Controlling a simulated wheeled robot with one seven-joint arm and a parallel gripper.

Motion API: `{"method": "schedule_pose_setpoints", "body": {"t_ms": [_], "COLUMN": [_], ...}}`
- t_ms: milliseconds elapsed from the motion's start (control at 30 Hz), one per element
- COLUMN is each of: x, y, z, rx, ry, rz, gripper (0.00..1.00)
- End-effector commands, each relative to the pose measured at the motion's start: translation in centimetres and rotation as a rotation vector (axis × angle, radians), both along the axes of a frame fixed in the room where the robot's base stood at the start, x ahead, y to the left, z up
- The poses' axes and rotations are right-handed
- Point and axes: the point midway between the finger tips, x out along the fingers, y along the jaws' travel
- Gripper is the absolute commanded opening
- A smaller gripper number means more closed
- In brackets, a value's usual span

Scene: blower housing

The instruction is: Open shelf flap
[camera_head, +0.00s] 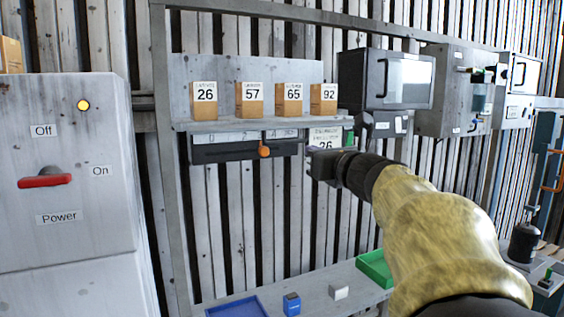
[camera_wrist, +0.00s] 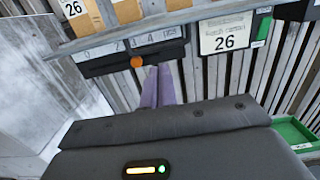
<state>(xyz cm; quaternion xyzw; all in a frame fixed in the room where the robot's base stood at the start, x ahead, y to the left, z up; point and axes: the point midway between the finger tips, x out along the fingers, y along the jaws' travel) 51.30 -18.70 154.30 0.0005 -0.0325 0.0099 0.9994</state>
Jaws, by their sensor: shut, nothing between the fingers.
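A grey shelf (camera_head: 240,123) on the wall frame carries a row of small brown boxes (camera_head: 249,100) labelled 26, 57, 65 and 92. I cannot tell which part is its flap. Under it hangs a dark slider unit (camera_head: 215,153) with a pale scale and an orange knob (camera_head: 264,150); the knob also shows in the wrist view (camera_wrist: 137,62). My gripper (camera_head: 313,150) is just right of this unit, below the shelf's right end. Its purple fingers (camera_wrist: 157,85) are shut and empty, pointing toward the unit, apparently apart from the knob.
A label reading 26 (camera_wrist: 225,35) hangs beside the slider unit. A grey power cabinet (camera_head: 65,170) with a red lever (camera_head: 45,181) stands at left. A dark-framed oven-like box (camera_head: 385,78) is right of the shelf. A bench below holds a blue tray (camera_head: 237,306) and a green tray (camera_head: 374,268).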

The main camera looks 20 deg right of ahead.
Motion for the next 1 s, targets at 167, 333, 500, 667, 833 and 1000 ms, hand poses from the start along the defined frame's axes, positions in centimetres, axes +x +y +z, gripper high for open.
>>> {"method": "schedule_pose_setpoints", "body": {"t_ms": [167,333,500,667,833,1000], "x": [0.0,1.0,2.7,3.1,1.1,-3.3], "y": [-0.1,0.2,1.2,3.1,6.5,10.6], "z": [-0.1,-2.3,-8.4,-16.6,-26.0,-34.6], "rx": [0.009,0.212,0.717,1.249,1.760,2.162], "ry": [0.001,0.019,0.082,0.169,0.251,0.280], "rz": [-0.002,-0.024,-0.109,-0.269,-0.539,-0.914], "gripper": [0.00,0.00,0.00,0.00,0.00,0.00]}}
